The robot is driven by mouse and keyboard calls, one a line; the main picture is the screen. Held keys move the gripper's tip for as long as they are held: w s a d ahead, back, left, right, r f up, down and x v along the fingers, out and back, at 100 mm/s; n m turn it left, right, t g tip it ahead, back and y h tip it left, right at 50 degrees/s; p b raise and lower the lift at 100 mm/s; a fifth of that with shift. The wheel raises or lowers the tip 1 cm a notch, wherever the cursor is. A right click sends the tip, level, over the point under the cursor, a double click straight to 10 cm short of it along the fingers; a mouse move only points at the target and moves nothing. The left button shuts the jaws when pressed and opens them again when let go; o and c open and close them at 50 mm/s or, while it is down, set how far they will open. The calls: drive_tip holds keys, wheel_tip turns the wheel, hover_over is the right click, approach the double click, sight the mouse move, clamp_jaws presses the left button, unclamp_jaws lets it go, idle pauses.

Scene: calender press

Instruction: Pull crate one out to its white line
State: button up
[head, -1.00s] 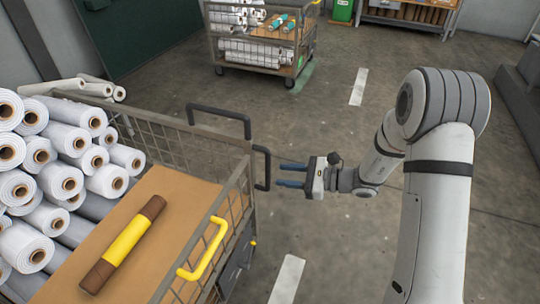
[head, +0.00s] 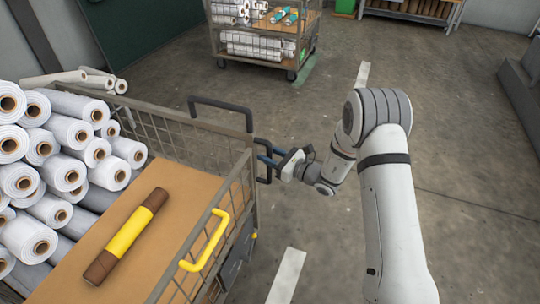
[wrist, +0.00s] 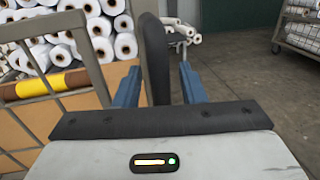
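A wire-mesh crate on the left (head: 165,128) carries white rolls and a brown board; I see no number on it. My gripper (head: 267,153) reaches this handle from the right. In the wrist view the handle (wrist: 155,60) stands between my two blue fingers (wrist: 160,88), which look apart, with a gap at least on the right. One white floor line (head: 286,277) lies right of the crate, another (head: 362,75) farther back. I cannot tell which belongs to crate one.
The crate also has a black handle at its far corner (head: 222,103) and a yellow one (head: 206,242) in front. A brown and yellow roll (head: 126,237) lies on the board. A second crate (head: 262,45) stands at the back. Floor to the right is clear.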

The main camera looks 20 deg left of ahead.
drive_tip(key=shift+a, duration=0.1)
drive_tip(key=shift+c, duration=0.6)
clamp_jaws()
